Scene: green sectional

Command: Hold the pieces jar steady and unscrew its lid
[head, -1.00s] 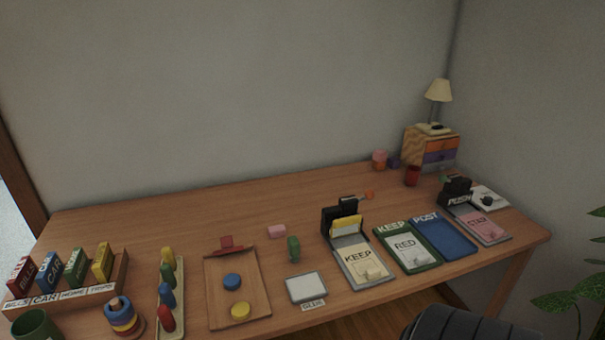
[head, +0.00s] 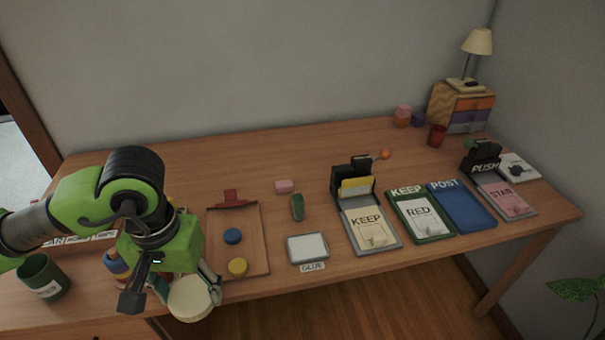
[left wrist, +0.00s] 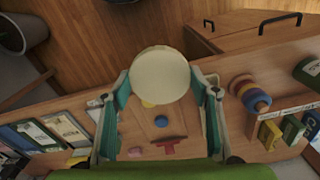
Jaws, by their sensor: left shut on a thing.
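The pieces jar (head: 191,302) shows as a round cream lid seen from above. It is at the table's front edge in the head view, and the lid (left wrist: 160,74) is large in the left wrist view. My left gripper (head: 188,289) is shut on the jar, one finger on each side; both fingers (left wrist: 161,88) also show in the left wrist view. The jar's body is hidden under the lid and between the fingers. I cannot tell whether the lid has turned. My right gripper is in neither view.
A wooden tray (head: 252,212) with a blue and a yellow disc lies just behind the jar. A green cup (head: 42,278) and a ring stacker (head: 115,266) stand to the left. Card trays and a grey pad (head: 308,247) lie to the right. The table's back middle is clear.

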